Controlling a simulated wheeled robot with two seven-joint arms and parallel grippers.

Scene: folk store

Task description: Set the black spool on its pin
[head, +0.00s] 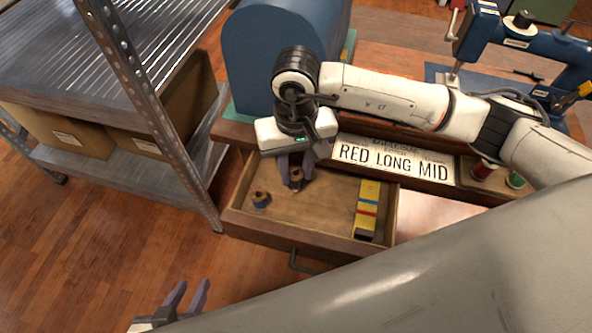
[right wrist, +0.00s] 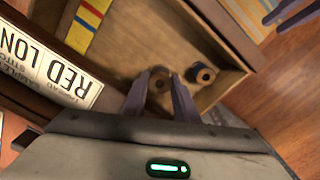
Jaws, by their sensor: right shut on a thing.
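My right gripper (head: 295,172) reaches down into an open wooden drawer (head: 310,240) and is shut on a spool (head: 296,180) with a tan wooden end and a dark body; its thread colour is hard to tell. In the right wrist view this spool (right wrist: 158,83) sits between the two fingertips. A second spool, dark blue (head: 261,199), stands apart on the drawer floor at the left and also shows in the right wrist view (right wrist: 203,75). A red spool (head: 484,171) and a green spool (head: 515,180) stand on a wooden rack at the right. My left gripper (head: 187,292) is open and empty, low at the left.
A striped yellow box (head: 367,208) lies in the drawer's right side. A sign (head: 392,161) reading "RED LONG MID" stands behind the drawer. A blue sewing machine (head: 525,45) is at the back right, a blue domed case (head: 282,50) behind, a metal shelf post (head: 150,110) at the left.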

